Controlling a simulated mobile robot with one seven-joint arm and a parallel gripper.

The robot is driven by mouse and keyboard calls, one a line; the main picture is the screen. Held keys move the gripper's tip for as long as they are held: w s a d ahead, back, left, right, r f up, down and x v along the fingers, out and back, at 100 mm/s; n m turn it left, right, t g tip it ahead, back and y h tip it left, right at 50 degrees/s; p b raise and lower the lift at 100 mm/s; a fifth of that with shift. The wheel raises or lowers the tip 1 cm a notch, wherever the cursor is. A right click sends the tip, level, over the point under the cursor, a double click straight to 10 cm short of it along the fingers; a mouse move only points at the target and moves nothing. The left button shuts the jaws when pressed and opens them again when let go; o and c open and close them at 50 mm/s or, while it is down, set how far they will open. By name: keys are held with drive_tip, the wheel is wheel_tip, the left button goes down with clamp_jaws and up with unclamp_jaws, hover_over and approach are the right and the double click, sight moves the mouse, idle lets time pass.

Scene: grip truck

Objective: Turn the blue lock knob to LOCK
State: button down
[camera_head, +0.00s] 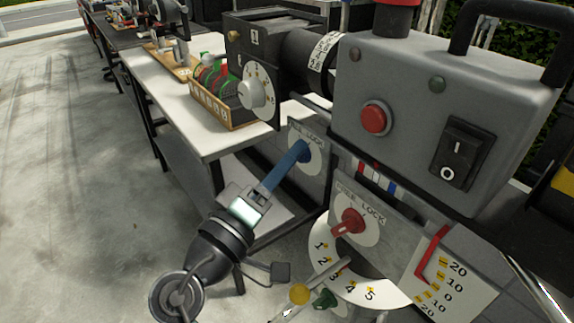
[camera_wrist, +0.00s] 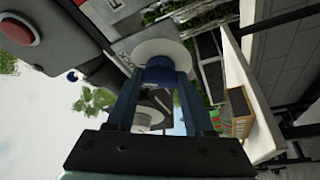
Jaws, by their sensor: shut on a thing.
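The blue lock knob (camera_head: 307,151) sits on a round white dial on the grey front panel, under lettering that ends in LOCK. My gripper (camera_head: 299,156) reaches it from the lower left, its long blue fingers shut on the knob. In the wrist view the knob (camera_wrist: 160,76) is between the two fingertips of my gripper (camera_wrist: 161,84), in front of the white disc. The fingers cover much of the knob in the head view, so I cannot tell which way it points.
A red lock knob (camera_head: 349,222) is at the lower right, above a numbered dial (camera_head: 377,290). A red button (camera_head: 374,118) and a black power switch (camera_head: 461,152) are on the grey box. A white table (camera_head: 160,82) with a wooden box (camera_head: 236,121) stands behind. Concrete floor is clear at left.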

drive_tip(key=c, duration=0.6)
unclamp_jaws()
drive_tip(key=shift+o, duration=0.2)
drive_tip(key=b+v, duration=0.1)
drive_tip(key=v, duration=1.2)
drive_tip(key=shift+w, duration=0.1)
